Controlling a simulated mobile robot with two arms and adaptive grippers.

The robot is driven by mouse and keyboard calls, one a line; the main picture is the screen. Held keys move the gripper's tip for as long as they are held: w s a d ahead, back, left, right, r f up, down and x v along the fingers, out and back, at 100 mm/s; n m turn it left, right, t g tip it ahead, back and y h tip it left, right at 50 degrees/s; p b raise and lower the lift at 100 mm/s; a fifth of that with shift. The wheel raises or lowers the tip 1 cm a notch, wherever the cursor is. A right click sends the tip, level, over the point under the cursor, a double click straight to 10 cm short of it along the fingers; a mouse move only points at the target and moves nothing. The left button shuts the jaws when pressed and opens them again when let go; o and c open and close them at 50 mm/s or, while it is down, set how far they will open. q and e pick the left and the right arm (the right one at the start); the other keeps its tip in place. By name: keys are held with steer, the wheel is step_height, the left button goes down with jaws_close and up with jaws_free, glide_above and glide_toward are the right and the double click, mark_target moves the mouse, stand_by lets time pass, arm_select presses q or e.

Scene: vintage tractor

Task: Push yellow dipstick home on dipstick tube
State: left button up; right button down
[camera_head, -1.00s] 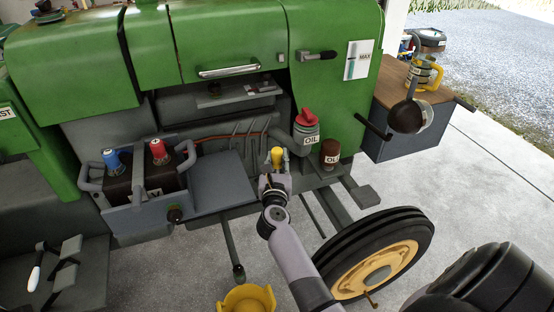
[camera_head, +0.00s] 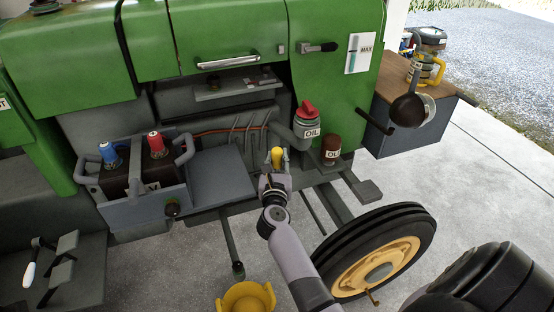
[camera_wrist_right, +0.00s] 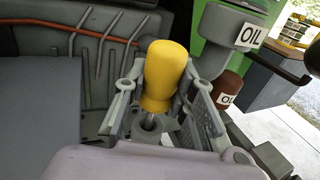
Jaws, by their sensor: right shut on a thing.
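The yellow dipstick (camera_head: 277,157) stands upright in front of the engine side in the head view. In the right wrist view its yellow handle (camera_wrist_right: 163,78) is large, with a thin metal rod below it. My right gripper (camera_head: 275,165) has its fingers on either side of the handle; in the wrist view the gripper (camera_wrist_right: 160,105) is shut on the dipstick. The dipstick tube is mostly hidden; a grey collar (camera_wrist_right: 152,122) shows around the rod below the handle. How deep the rod sits cannot be told. My left gripper is not in view.
The red-capped oil filler (camera_head: 307,122) and a brown oil can (camera_head: 330,150) stand close right of the gripper. A battery box (camera_head: 145,185) with blue and red terminals is to the left. The front wheel (camera_head: 378,260) is below right.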

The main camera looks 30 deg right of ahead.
mark_target(277, 167)
steer(key=shift+f+b, duration=1.45)
steer(key=shift+f, duration=0.2)
steer(key=c, duration=1.2)
jaws_free()
steer(key=shift+r, duration=0.1)
steer(key=shift+c, duration=0.2)
